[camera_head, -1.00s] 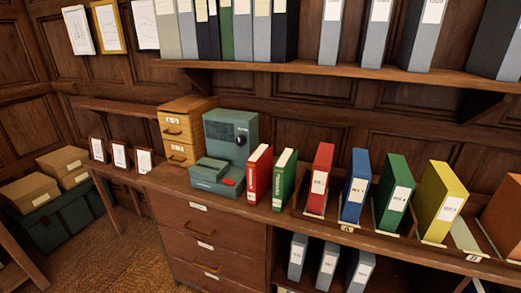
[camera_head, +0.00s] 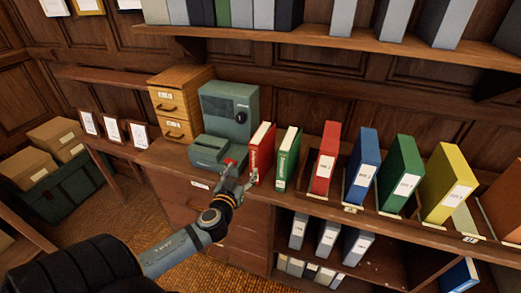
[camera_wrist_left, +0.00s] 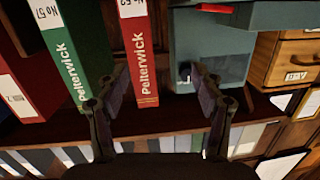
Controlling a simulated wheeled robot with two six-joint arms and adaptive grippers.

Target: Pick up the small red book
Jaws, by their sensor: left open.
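The small red book (camera_head: 261,150) stands upright on the desk top, between the grey-green machine and a small green book (camera_head: 286,157). In the left wrist view the red book (camera_wrist_left: 138,52) shows its spine with "Pelterwick", and the green book (camera_wrist_left: 77,48) is beside it. My left gripper (camera_head: 243,173) is open, in front of the red book's lower part. In the left wrist view its fingers (camera_wrist_left: 156,78) are spread and empty, with the lower end of the red spine showing between them, nearer the left finger. My right gripper is not in view.
The grey-green machine (camera_head: 228,110) with a red part stands close on the left. A larger red binder (camera_head: 325,160) and blue, green and yellow ones stand to the right in a low rack. An upper shelf (camera_head: 340,48) of binders runs above. Cubbies below hold grey binders.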

